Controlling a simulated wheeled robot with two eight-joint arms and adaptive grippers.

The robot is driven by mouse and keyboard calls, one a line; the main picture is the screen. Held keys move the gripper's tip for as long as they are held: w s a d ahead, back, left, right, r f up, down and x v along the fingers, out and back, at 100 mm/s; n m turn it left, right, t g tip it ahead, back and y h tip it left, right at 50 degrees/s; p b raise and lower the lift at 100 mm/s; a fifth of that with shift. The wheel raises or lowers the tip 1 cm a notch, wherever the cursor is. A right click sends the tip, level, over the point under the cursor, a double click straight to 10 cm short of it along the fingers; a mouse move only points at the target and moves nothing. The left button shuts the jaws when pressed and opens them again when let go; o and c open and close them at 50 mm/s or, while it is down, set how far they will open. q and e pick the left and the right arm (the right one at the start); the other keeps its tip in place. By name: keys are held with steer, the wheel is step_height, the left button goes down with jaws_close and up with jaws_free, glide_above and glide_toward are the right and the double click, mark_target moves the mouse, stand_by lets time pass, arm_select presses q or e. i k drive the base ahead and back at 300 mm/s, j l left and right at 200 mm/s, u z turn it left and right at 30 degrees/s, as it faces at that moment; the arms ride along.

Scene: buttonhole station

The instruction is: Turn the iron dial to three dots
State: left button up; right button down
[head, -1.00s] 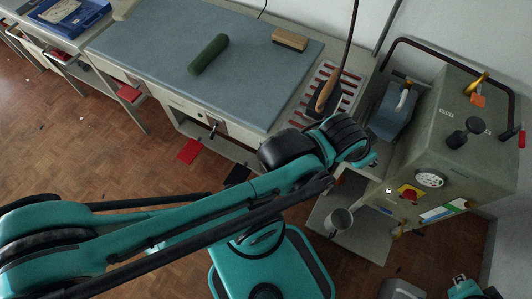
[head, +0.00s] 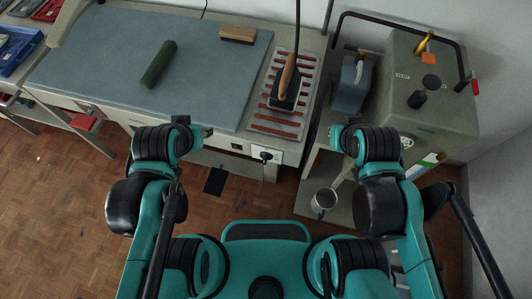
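The iron (head: 286,92), with a wooden handle and dark body, rests on a red-striped rack (head: 275,124) at the table's right end. No dot marks can be read on it. A white panel with a dark knob (head: 266,156) is on the table front below the rack; I cannot tell whether this is the iron dial. My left gripper (head: 194,127) is at the table's front edge, left of the panel. My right gripper (head: 343,130) is right of the rack, near the grey boiler cabinet. Both seem empty, but their finger openings are unclear.
A green roll (head: 158,64) and a wooden brush (head: 238,34) lie on the blue-grey mat (head: 95,60). A cord rises from the iron. The grey cabinet (head: 440,105) has levers on top. A metal cup (head: 324,202) stands on a low shelf.

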mark_target(265, 156)
steer(key=k+j, duration=1.05)
steer(key=k, duration=0.15)
